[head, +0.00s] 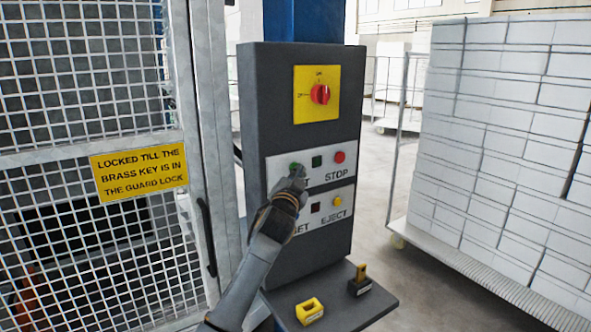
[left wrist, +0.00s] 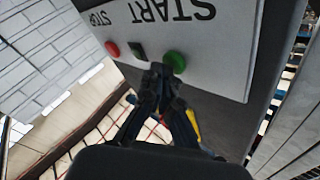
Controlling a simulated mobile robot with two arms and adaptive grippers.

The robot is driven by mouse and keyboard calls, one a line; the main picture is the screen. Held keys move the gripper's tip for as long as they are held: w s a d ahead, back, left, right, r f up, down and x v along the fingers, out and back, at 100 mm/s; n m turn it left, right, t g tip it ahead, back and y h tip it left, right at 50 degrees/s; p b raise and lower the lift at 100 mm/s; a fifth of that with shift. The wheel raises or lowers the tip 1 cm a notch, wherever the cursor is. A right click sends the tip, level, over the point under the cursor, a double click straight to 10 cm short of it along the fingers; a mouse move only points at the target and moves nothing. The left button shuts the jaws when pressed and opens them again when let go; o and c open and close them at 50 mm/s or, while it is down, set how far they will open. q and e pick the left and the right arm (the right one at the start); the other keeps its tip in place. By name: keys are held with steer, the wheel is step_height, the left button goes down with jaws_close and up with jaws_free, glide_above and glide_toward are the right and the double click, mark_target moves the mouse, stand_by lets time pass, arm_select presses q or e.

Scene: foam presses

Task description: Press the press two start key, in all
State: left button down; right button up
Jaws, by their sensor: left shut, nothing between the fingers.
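The green start key (head: 294,166) is on the upper white plate (head: 284,164) of a dark grey control panel, its START label mostly hidden by my left gripper (head: 298,174). In the left wrist view the green key (left wrist: 175,62) shows clearly beside the fingertips of my left gripper (left wrist: 160,71). The fingers are shut and empty, with the tips close to the key; I cannot tell if they touch it. A dark green square lamp (head: 317,161) and the red STOP button (head: 339,157) sit to the right. My right gripper is out of view.
Below are a dark red lamp (head: 315,207) and a yellow EJECT button (head: 337,201). A red rotary switch (head: 320,94) is above. The shelf (head: 342,318) below holds a yellow block (head: 310,311) and a black-and-yellow piece (head: 360,280). A mesh guard (head: 85,55) stands left, stacked white blocks (head: 500,130) right.

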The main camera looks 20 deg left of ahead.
arm_select(q)
steer(key=shift+w+a, duration=0.15)
steer(key=shift+a, duration=0.1)
steer(key=shift+d, duration=0.15)
stand_by(0.5)
steer(key=shift+s+d, duration=0.5)
steer(key=s+d, duration=0.1)
steer(key=d, duration=0.1)
steer(key=s+d, duration=0.2)
stand_by(0.4)
stand_by(0.6)
